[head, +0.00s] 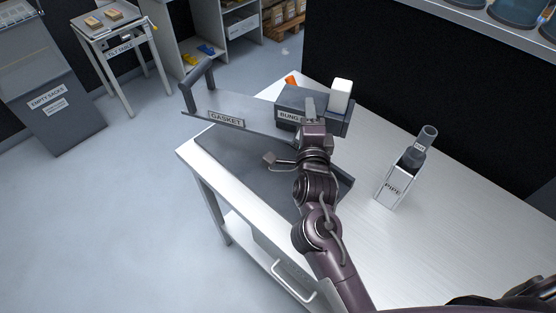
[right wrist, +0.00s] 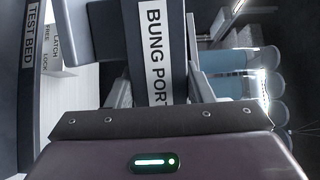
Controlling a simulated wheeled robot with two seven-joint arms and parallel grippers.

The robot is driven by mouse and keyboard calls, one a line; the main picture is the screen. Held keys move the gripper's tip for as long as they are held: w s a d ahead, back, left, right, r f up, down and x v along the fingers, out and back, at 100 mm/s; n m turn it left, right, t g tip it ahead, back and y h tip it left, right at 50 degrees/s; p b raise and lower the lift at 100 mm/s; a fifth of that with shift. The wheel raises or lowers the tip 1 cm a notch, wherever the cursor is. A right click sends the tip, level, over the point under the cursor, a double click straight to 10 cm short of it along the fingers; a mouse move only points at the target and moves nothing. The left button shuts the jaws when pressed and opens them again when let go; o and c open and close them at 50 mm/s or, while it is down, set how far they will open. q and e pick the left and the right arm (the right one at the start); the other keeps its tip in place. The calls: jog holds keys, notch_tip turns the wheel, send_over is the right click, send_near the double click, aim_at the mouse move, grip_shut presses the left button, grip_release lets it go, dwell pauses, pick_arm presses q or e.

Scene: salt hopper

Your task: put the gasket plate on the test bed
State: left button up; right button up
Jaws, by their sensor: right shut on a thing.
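The gasket plate (head: 240,108) is a long grey plate with a GASKET label and a raised dark handle at its left end. It lies above the dark test bed (head: 228,150), with its left end past the table's edge. The right wrist view shows a dark part labelled BUNG PORT (right wrist: 160,55) between the fingers and the TEST BED label (right wrist: 31,35) at the left. My left gripper is not in view. I cannot tell whether the plate touches the bed.
A white block (head: 340,95) stands at the dark BUNG-labelled box (head: 287,102), with an orange piece (head: 291,80) behind. A holder labelled PIPE (head: 393,187) with a grey tube stands to the right. The table's right part (head: 450,220) is clear. A black panel rises behind.

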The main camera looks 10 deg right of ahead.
notch_tip(320, 180, down, 18)
jog(key=b, duration=1.3)
jog(key=shift+f, duration=0.1)
jog(key=shift+s, duration=0.1)
jog(key=o, duration=1.4)
jog(key=shift+f, duration=0.15)
jog(key=shift+o, duration=0.2)
